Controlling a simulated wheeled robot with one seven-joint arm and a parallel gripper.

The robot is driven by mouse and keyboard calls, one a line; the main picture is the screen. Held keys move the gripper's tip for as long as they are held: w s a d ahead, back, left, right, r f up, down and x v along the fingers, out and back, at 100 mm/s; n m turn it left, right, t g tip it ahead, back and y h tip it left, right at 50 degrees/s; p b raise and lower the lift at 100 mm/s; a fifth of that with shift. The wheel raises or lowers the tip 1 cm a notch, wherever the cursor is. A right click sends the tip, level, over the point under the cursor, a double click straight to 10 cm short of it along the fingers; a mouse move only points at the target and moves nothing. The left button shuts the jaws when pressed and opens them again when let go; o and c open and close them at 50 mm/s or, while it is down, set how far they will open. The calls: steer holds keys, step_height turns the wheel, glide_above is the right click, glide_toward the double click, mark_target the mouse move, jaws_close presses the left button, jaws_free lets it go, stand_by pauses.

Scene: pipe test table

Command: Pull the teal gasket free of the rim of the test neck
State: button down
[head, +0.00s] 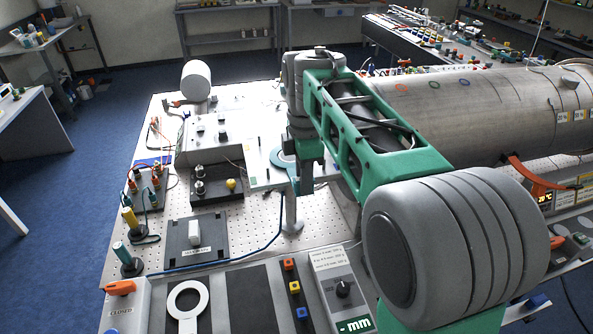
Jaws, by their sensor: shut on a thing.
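My gripper (304,182) points down from the green and grey arm and is shut on the gasket; the arm covers most of the grip. The grey test neck (291,212) stands upright on the perforated table, just below the gasket and the gripper. Its upper end is partly hidden, so I cannot tell whether the gasket still touches the rim.
A large metal pipe (470,105) lies to the right. Left of the neck are a dark block with knobs (216,190) and a dark plate with a white handle (195,240). A blue cable (235,260) runs past the neck's base. Perforated table (262,222) shows between them.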

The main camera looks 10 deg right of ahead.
steer(key=shift+r, duration=0.15)
steer(key=shift+r, duration=2.2)
